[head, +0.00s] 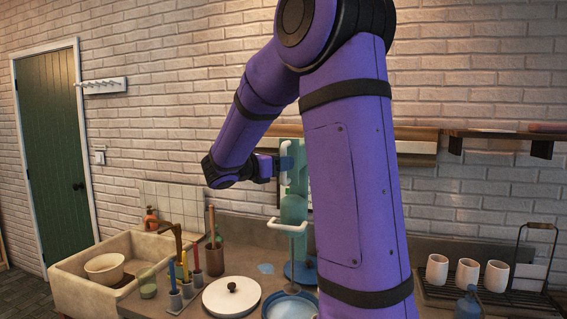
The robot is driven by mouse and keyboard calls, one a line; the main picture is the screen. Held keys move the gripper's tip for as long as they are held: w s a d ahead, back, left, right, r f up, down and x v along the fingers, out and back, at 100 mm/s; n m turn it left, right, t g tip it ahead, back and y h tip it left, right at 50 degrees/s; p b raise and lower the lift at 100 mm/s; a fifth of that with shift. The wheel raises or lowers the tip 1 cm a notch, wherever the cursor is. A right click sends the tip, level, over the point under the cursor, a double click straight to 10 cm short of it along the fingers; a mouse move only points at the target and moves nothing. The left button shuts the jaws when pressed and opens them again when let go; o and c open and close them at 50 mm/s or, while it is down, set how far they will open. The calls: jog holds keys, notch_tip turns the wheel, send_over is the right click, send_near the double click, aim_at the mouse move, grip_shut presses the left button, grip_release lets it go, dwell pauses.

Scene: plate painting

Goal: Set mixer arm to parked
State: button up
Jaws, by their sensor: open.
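The mixer (293,205) is a teal-green upright unit on the counter, partly hidden behind my arm. A pale handle bar (284,227) crosses its lower front, with a thin rod below it. My gripper (286,163) is open at the mixer's upper left side. Its fingertips are small and overlap the green body, so I cannot tell whether they touch it. The right side of the mixer is hidden by my purple arm.
A blue bowl (281,314) and a white lid (231,297) are at the counter's front. Colored brushes (184,266) stand left of them, beside a sink (72,282). White cups (467,273) stand on a dark rack at the right. A green door (58,150) is far left.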

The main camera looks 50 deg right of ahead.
jog(key=shift+s+d, duration=0.15)
jog(key=shift+d, duration=0.4)
grip_shut()
